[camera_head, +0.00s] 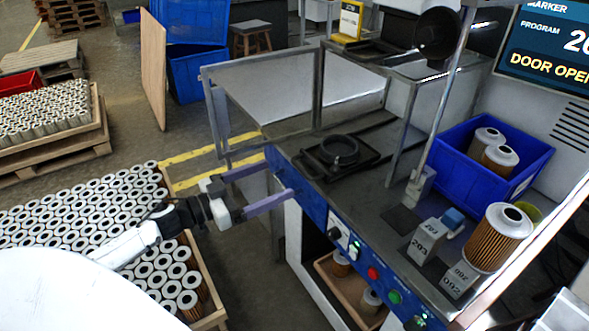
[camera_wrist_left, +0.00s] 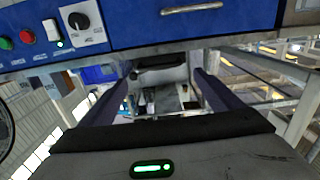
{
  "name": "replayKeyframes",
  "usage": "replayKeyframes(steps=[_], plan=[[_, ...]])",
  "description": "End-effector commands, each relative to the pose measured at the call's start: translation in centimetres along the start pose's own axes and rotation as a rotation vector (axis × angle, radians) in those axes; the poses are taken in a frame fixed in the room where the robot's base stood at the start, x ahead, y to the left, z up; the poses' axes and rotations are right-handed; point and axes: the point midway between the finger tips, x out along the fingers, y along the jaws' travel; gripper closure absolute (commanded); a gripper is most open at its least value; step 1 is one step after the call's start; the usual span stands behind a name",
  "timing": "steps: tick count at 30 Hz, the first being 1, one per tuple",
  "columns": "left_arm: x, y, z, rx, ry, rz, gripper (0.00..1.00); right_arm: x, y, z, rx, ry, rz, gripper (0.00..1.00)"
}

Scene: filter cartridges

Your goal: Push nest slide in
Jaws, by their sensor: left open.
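The nest slide (camera_head: 365,164) is a dark plate carrying a round black ring nest (camera_head: 340,151). It sits on the grey bench top near the blue front edge, outside the marking machine's framed opening. My left gripper (camera_head: 280,176) is open, with its two fingers spread at the blue front panel, below and left of the slide. Nothing is held. My right gripper is not in view.
The open clear door (camera_head: 265,100) stands left of the slide. A blue bin (camera_head: 540,150) with cartridges, a lone cartridge (camera_head: 497,238) and numbered blocks (camera_head: 424,244) are to the right. The blue panel (camera_head: 315,205) has knobs and buttons. Several cartridges fill the crate at left.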

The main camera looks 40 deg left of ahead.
Motion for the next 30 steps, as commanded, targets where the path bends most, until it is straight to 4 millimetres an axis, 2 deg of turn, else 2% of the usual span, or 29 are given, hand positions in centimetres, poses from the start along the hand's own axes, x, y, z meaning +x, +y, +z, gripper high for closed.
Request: replayKeyframes(steps=[1, 6, 12, 16, 24, 26, 30], plan=[[1.1, 0.0, -0.1, 0.0, 0.004, 0.0, 0.14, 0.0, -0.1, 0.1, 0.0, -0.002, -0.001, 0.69], [4.2, 0.0, -0.1, 0.001, 0.003, 0.0, 0.14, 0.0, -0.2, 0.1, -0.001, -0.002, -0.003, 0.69], [6.5, 0.0, 0.0, 0.001, 0.001, -0.002, 0.14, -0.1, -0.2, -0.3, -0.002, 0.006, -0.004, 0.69], [7.2, 0.1, 0.1, 0.002, -0.001, 0.0, 0.14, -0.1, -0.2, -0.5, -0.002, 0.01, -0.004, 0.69], [7.3, 0.1, 0.1, 0.002, -0.002, -0.001, 0.14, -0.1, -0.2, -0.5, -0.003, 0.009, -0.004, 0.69], [7.3, 0.1, 0.1, 0.002, -0.002, -0.001, 0.23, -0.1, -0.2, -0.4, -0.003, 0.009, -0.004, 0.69], [7.3, 0.0, 0.1, 0.002, -0.002, -0.001, 0.46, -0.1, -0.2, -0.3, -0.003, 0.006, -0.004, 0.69]])
